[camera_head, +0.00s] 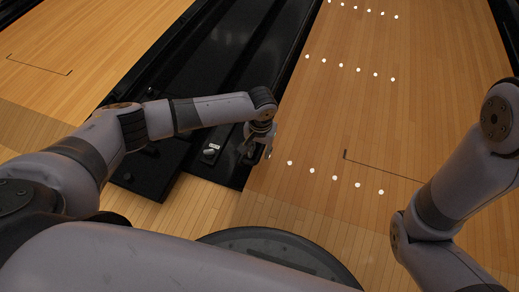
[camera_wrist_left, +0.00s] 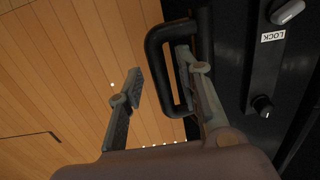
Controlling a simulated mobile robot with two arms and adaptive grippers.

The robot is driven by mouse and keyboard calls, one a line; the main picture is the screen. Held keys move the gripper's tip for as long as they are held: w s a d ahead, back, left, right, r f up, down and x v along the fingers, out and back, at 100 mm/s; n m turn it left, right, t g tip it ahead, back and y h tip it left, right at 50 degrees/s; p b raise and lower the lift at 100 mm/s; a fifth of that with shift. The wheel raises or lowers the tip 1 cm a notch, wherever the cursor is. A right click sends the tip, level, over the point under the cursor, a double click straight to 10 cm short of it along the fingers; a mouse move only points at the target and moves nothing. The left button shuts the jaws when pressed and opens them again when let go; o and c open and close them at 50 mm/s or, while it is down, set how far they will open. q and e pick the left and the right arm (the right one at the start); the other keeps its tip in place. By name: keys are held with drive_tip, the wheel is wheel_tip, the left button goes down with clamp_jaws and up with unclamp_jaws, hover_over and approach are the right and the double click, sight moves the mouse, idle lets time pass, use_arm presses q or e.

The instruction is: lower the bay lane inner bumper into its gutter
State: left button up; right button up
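The black handle (camera_wrist_left: 154,70), a loop likely on the bay lane inner bumper, stands in the left wrist view. My left gripper (camera_wrist_left: 160,78) is open around its near bar, one finger on the lane side and the other inside the loop; I cannot tell whether they touch it. In the head view my left gripper (camera_head: 258,150) is over the near end of the dark strip at the lane's left edge. A long black rail (camera_head: 296,55) runs along that edge; bumper and gutter are hard to tell apart. My right gripper is out of frame.
A LOCK label (camera_wrist_left: 273,37), a grey oval part (camera_wrist_left: 288,12) and a black knob (camera_wrist_left: 262,105) lie right of the handle. A dark ball-return bed (camera_head: 215,65) runs left of the gutter. The wooden lane (camera_head: 420,100) on the right is clear.

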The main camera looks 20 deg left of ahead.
use_arm(q)
clamp_jaws()
idle(0.6)
